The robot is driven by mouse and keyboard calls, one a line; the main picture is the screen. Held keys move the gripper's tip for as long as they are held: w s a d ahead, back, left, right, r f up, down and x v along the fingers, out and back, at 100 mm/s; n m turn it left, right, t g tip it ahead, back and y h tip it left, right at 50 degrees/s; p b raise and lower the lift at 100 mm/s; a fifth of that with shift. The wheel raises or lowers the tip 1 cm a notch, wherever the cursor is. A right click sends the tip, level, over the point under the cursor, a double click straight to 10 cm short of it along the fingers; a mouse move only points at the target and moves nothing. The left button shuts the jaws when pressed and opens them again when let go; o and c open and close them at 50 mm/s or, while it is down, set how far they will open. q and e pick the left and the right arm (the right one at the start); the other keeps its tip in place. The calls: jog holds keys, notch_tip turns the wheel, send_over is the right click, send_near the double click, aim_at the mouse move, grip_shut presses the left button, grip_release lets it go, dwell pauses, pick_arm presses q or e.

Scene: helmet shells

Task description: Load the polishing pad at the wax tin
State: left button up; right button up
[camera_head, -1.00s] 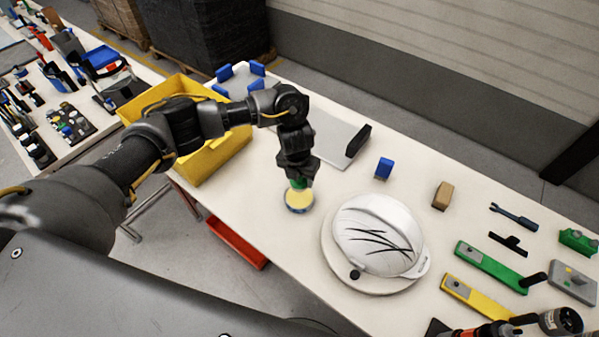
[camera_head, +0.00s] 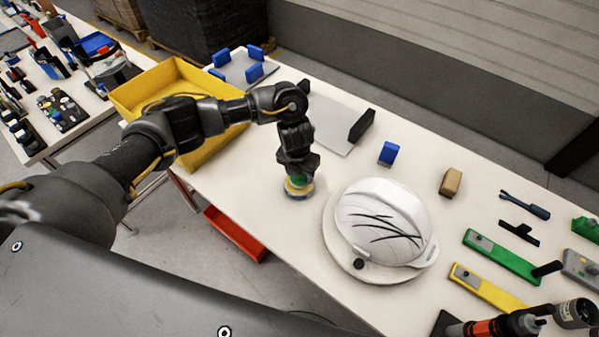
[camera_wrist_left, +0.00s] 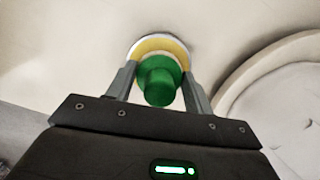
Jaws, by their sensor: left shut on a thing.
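My left gripper (camera_head: 297,175) is shut on the polishing pad's green grip (camera_head: 296,180). In the left wrist view the green grip (camera_wrist_left: 160,82) stands between the two fingers. The pad's underside is hidden. A white helmet shell (camera_head: 383,213) with dark streaks sits on a round pale stand right of the tin.
A yellow bin (camera_head: 207,150) stands left of the tin, near my left arm. A blue block (camera_head: 388,153), a tan block (camera_head: 451,182), and green (camera_head: 500,257) and yellow (camera_head: 488,289) bar tools lie to the right. The table around the tin is clear.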

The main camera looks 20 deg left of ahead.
pick_arm(q)
jog(key=shift+s+f+b, duration=0.1)
jog(key=shift+f+b, duration=0.4)
dwell(2.1)
jog(key=shift+r, duration=0.1)
notch_tip(320, 180, up, 7)
jog(key=p, duration=0.6)
dwell(0.4)
dwell(0.4)
